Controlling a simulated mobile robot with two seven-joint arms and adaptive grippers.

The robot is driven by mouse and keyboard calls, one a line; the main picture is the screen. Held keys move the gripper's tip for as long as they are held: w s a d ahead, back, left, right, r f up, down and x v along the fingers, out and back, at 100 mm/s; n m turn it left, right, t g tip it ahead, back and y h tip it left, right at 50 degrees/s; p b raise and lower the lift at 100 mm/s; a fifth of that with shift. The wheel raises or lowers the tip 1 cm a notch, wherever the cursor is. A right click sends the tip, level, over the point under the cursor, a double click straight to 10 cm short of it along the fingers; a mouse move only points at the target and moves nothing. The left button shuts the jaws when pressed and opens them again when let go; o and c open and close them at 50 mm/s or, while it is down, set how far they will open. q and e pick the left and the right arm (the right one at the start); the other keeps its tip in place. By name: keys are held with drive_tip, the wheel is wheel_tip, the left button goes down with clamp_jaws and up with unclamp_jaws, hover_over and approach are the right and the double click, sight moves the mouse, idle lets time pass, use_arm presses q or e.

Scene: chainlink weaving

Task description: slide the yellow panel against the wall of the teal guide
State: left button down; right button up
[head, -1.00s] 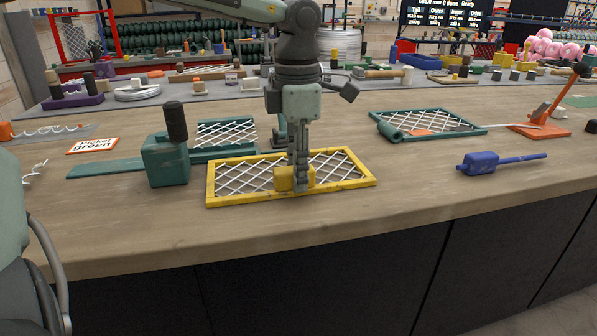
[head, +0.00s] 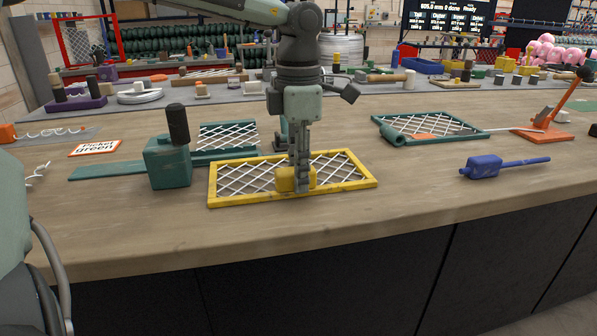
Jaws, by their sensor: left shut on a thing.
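The yellow panel (head: 342,186) is a flat yellow frame with white mesh, lying on the wooden bench. My left gripper (head: 302,183) points down over its middle and is shut on the panel's yellow block (head: 285,180). The teal guide (head: 110,171) lies behind and to the left: a long flat teal strip with a teal block (head: 167,165) and a black handle at its front. A teal-framed mesh piece (head: 228,136) is at the guide's back. My arm hides part of the guide's right end. My right gripper is not in view.
A "Picket green" sign (head: 95,147) lies at the left. A teal mesh panel (head: 432,127) with a rolled edge lies at the back right. A blue tool (head: 485,166) and an orange lever stand (head: 545,133) are at the right. The bench front is clear.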

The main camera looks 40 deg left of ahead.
use_arm(q)
drive_tip(key=c, duration=1.2)
unclamp_jaws()
wheel_tip(320, 180, up, 12)
drive_tip(key=shift+r, duration=0.1)
